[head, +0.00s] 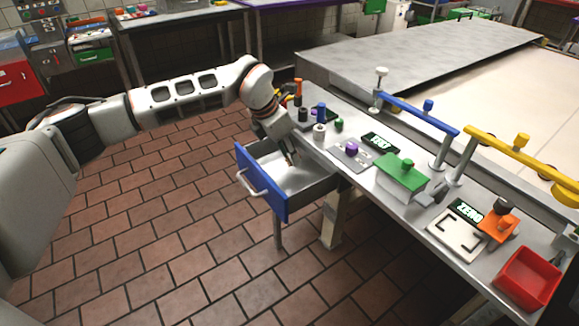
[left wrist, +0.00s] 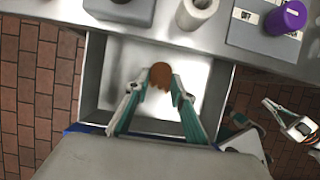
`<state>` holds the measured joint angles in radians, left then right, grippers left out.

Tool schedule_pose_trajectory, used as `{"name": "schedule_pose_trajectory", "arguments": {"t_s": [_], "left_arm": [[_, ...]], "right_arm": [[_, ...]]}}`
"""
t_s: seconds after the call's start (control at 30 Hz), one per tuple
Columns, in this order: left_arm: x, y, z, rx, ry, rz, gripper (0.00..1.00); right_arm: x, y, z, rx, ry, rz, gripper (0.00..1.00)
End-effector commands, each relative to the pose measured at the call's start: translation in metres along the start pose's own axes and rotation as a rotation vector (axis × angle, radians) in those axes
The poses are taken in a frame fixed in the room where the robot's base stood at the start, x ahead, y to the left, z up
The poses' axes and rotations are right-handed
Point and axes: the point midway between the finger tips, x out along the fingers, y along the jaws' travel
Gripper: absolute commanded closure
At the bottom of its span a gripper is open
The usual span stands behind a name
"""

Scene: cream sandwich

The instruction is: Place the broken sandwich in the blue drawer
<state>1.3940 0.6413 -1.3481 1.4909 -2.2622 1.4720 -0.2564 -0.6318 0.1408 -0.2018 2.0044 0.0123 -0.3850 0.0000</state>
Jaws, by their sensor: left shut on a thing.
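The blue drawer (head: 262,182) is pulled open from the metal table, and its pale inside shows in both views. My left gripper (head: 290,160) reaches down over the open drawer. In the left wrist view my left gripper (left wrist: 158,90) is shut on the broken sandwich (left wrist: 160,76), a small brown piece with a ragged edge. The sandwich is between the fingertips, over the drawer's inside (left wrist: 118,80). I cannot tell whether it touches the drawer floor. A white arm end with an orange mark, likely my right gripper (left wrist: 280,115), shows at the right of the left wrist view, its jaws unclear.
On the table (head: 345,172) behind the drawer stand several bottles and knobs, a purple knob (head: 352,148), a green-topped box (head: 400,174) and an orange device (head: 498,226). A red bin (head: 526,277) is at the right end. The tiled floor before the drawer is clear.

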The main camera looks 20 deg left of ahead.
Motion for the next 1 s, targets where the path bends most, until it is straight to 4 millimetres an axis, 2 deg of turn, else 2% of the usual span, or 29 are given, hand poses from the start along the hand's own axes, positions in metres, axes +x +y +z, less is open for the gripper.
{"name": "schedule_pose_trajectory", "arguments": {"t_s": [0.17,0.43,0.8,0.83,0.9,1.0], "left_arm": [[0.009,0.0,-0.004,-0.001,0.001,-0.001,0.84],[0.042,0.0,-0.018,-0.001,0.001,-0.001,0.84],[0.045,0.0,-0.019,0.0,0.0,0.0,0.84],[0.046,0.0,-0.019,0.0,0.0,0.0,0.74],[0.045,0.0,-0.019,0.0,0.0,0.0,0.6],[0.045,0.0,-0.019,0.0,0.0,0.0,0.6]], "right_arm": [[0.001,0.001,0.0,-0.002,0.001,0.001,1.0],[0.003,0.0,0.005,-0.004,-0.005,0.0,1.0],[0.001,-0.001,0.005,-0.004,-0.005,0.0,1.0],[0.001,-0.001,0.005,-0.004,-0.006,0.0,1.0],[0.001,-0.001,0.006,-0.003,-0.007,0.0,1.0],[0.0,-0.001,0.007,-0.003,-0.009,-0.001,1.0]]}}
